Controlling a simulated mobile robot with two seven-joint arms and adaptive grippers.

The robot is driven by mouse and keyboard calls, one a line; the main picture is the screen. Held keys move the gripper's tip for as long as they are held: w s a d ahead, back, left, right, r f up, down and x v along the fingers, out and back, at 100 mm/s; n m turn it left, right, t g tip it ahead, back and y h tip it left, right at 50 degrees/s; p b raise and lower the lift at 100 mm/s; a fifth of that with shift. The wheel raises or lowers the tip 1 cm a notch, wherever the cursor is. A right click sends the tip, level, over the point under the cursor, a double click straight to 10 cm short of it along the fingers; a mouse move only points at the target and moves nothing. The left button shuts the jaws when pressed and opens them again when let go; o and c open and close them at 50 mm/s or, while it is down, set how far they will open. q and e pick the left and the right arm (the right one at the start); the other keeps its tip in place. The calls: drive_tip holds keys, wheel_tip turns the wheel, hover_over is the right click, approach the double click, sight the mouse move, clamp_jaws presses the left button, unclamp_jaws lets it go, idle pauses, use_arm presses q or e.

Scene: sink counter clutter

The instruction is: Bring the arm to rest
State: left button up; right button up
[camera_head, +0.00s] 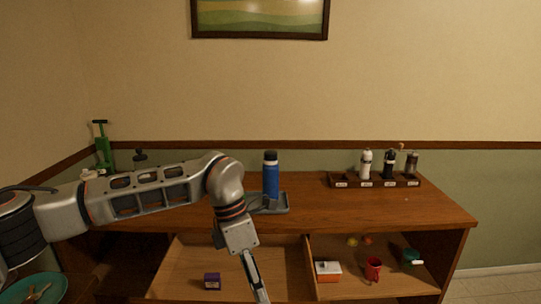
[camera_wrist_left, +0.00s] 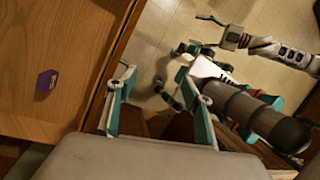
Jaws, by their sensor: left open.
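My left arm reaches in from the left in the head view and bends down at the wrist. My left gripper (camera_head: 255,277) hangs in front of the counter, over the open drawer area. In the left wrist view its two teal-and-grey fingers (camera_wrist_left: 156,80) stand apart with nothing between them. My other arm shows at the upper right of the left wrist view, with what looks like my right gripper (camera_wrist_left: 224,30) at its end, too small to read.
The wooden counter (camera_head: 350,207) holds a blue bottle (camera_head: 271,180) on a grey tray (camera_head: 281,209) and a rack (camera_head: 375,182) of shakers. A purple box (camera_head: 212,281) lies in the drawer (camera_head: 180,270). A red mug (camera_head: 373,269) and orange-white box (camera_head: 328,271) sit right.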

use_arm(q)
drive_tip(key=s+d+f+g+h, duration=0.1)
drive_tip(key=s+d+g+h, duration=0.3)
drive_tip(key=s+d+h, duration=0.55)
drive_tip(key=s+d+r+n+h, duration=0.4)
drive_tip(key=d+r+n+h, duration=0.2)
drive_tip(key=d, duration=0.4)
drive_tip(key=w+a+n+t+h, duration=0.3)
drive_tip(key=w+a+n+t, duration=0.35)
drive_tip(key=n+t, duration=0.8)
drive_tip(key=w+a+f+n+t+y, duration=0.5)
drive_tip(key=a+f+n+t+y, duration=0.35)
drive_tip(key=n, duration=0.45)
drive_tip(key=s+a+f+n+g+y, duration=0.1)
drive_tip(key=s+a+f+n+y, duration=0.2)
drive_tip(key=a+f, duration=0.4)
drive_tip(key=s+a+f+n+g+y, duration=0.1)
drive_tip(key=a+f+n+y, duration=0.35)
drive_tip(key=f, duration=0.45)
drive_tip(key=s+a+f+n+g+y, duration=0.3)
drive_tip(key=s+a+f+n+g, duration=0.1)
drive_tip(key=s+a+f, duration=0.6)
wheel_tip(320, 180, down, 4)
drive_tip(key=s+n, duration=0.1)
drive_tip(key=s, duration=0.2)
drive_tip(key=shift+r, duration=0.25)
use_arm(e)
drive_tip(key=shift+s+r, duration=0.1)
drive_tip(key=shift+s, duration=0.1)
